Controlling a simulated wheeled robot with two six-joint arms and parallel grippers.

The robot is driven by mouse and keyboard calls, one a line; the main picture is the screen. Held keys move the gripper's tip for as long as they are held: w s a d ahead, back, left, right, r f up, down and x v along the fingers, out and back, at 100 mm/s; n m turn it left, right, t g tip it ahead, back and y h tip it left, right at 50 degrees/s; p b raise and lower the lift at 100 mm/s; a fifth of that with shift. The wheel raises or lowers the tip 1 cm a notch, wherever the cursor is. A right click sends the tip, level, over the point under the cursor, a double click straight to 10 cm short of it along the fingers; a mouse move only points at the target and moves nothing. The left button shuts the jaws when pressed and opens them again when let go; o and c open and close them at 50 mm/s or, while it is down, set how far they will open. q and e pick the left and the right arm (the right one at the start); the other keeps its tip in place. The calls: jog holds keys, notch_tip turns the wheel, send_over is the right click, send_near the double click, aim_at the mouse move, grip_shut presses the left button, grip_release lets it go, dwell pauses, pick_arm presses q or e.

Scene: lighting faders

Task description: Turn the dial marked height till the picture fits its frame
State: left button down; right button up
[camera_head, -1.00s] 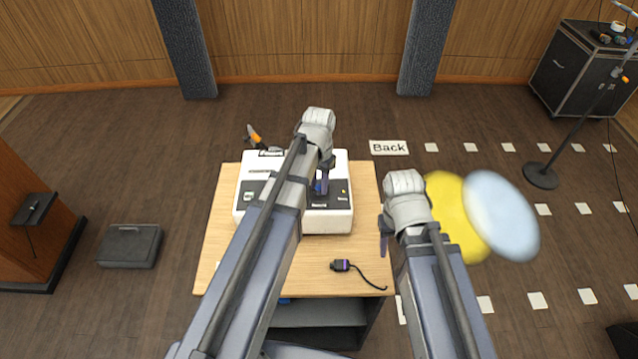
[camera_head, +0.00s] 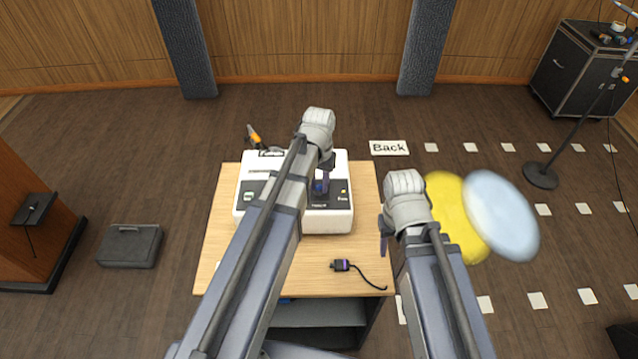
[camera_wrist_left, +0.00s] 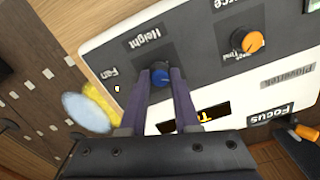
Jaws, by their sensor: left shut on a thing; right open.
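A white console (camera_head: 343,217) with a dark panel stands on the wooden table. In the left wrist view, a blue dial (camera_wrist_left: 161,77) sits beside the label "Height" (camera_wrist_left: 143,37). My left gripper (camera_wrist_left: 162,86) is shut on this dial, a finger on either side; it also shows over the console in the head view (camera_head: 321,187). A blurred yellow patch (camera_head: 446,215) and a pale blue patch (camera_head: 502,215) lie side by side at the right, partly overlapping. I cannot tell which is picture and which is frame. My right gripper (camera_head: 383,235) is open and empty beside the table's right edge.
An orange dial (camera_wrist_left: 247,40) is on the same panel. A small dark device with a cable (camera_head: 342,266) lies at the front of the table (camera_head: 228,255). A "Back" sign (camera_head: 389,147) is behind the table. A dark case (camera_head: 131,245) lies at left.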

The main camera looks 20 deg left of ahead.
aim_at(319, 187)
pick_arm(q)
jog(key=c, duration=0.6)
grip_release()
jog(key=shift+c, duration=0.2)
jog(key=shift+r, duration=0.15)
notch_tip(319, 187, up, 8)
jog(key=p, duration=0.8)
jog(key=shift+f, duration=0.2)
jog(key=shift+f, duration=0.1)
jog(key=s+d+f+m+y+b, duration=0.1)
jog(key=s+d+f+m+b, duration=0.2)
jog(key=s+d, duration=0.7)
jog(key=s+f+b, duration=0.1)
jog(key=s, duration=0.3)
jog(key=shift+s+d, duration=0.35)
jog(key=shift+s, duration=0.05)
